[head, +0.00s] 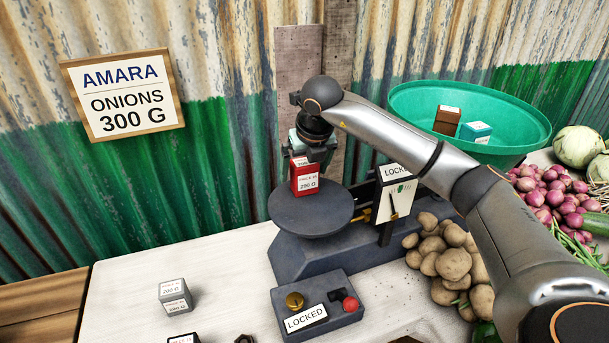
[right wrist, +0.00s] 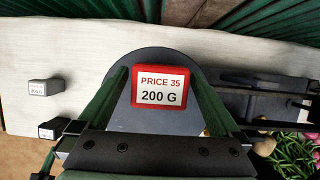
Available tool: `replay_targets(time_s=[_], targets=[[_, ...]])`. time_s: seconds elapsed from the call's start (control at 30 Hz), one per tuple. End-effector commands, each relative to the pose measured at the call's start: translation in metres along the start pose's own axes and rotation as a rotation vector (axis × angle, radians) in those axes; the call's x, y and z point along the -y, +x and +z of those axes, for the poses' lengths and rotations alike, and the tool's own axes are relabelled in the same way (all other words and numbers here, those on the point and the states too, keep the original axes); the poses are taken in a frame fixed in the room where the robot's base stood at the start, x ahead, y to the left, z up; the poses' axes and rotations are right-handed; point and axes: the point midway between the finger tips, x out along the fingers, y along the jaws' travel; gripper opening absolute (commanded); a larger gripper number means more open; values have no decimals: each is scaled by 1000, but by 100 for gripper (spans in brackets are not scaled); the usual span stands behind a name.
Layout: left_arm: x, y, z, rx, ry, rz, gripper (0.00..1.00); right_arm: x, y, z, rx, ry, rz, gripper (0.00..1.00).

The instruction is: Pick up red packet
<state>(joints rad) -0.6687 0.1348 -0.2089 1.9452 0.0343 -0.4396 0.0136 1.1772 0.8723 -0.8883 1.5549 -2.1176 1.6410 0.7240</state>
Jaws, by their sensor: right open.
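The red packet (head: 304,182), labelled 200 G, stands upright on the dark round pan (head: 325,215) of the balance. My right gripper (head: 314,152) is right above and around the packet's top, pointing down. In the right wrist view the packet's top, marked PRICE 35 and 200 G (right wrist: 160,86), lies between the two green fingers of my right gripper (right wrist: 160,74). The fingers are open, with a narrow gap seeming to show on each side. My left gripper is not in view.
A grey 200 G packet (head: 174,296) stands on the white table (head: 120,290) at left. A LOCKED box (head: 318,312) with brass and red knobs is in front of the balance. Potatoes (head: 452,262) and a green bowl (head: 415,103) holding brown and teal packets are at right.

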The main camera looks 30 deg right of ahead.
Motion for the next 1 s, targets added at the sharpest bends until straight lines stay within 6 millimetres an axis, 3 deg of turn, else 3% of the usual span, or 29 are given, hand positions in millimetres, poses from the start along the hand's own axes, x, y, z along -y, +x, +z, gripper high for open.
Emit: replay_targets(time_s=[0.2,0.43,1.0], targets=[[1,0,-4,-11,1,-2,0,0,25,-1,-2,-1,0,100],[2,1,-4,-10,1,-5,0,0,27,0,0,-1,1,100],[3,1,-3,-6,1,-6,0,0,26,0,0,-1,1,37]])
